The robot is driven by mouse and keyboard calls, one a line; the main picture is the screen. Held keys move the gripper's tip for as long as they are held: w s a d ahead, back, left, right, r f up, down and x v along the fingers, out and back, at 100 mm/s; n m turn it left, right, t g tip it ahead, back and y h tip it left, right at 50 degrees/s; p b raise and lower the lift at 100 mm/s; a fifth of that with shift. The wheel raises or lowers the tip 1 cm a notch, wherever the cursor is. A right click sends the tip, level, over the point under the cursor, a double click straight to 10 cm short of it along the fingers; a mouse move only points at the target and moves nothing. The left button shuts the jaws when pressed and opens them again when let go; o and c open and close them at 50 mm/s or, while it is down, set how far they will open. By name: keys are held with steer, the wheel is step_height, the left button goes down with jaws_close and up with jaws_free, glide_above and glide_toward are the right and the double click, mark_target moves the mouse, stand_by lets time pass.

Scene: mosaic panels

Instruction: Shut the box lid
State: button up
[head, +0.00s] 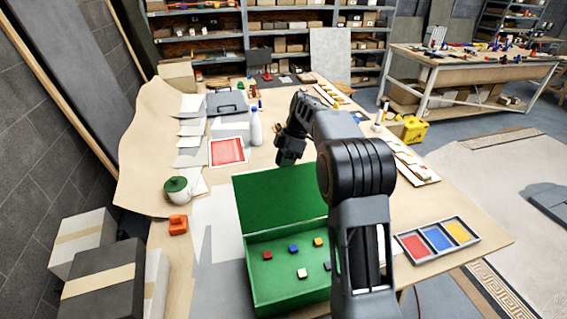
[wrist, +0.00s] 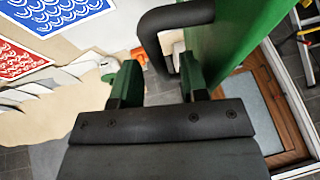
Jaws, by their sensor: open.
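The green box (head: 249,272) stands open on the table, with small coloured cubes on its floor. Its green lid (head: 275,207) is raised at the far side and leans back; part of its right side is hidden behind my arm. My gripper (head: 289,158) is at the lid's top edge in the head view. In the wrist view my gripper (wrist: 160,68) has its two fingers apart with nothing held. A dark looped handle (wrist: 152,30) is just beyond the fingertips, beside the green lid (wrist: 232,30). Whether a finger touches the handle I cannot tell.
A tray of red, blue and yellow (head: 437,238) lies right of the box. An orange object (head: 178,224) and a green-lidded pot (head: 177,189) stand to the left. A white bottle (head: 255,128) and a red panel (head: 227,151) are behind.

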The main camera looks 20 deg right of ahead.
steer(key=shift+f, duration=0.1)
jaws_close()
stand_by(0.4)
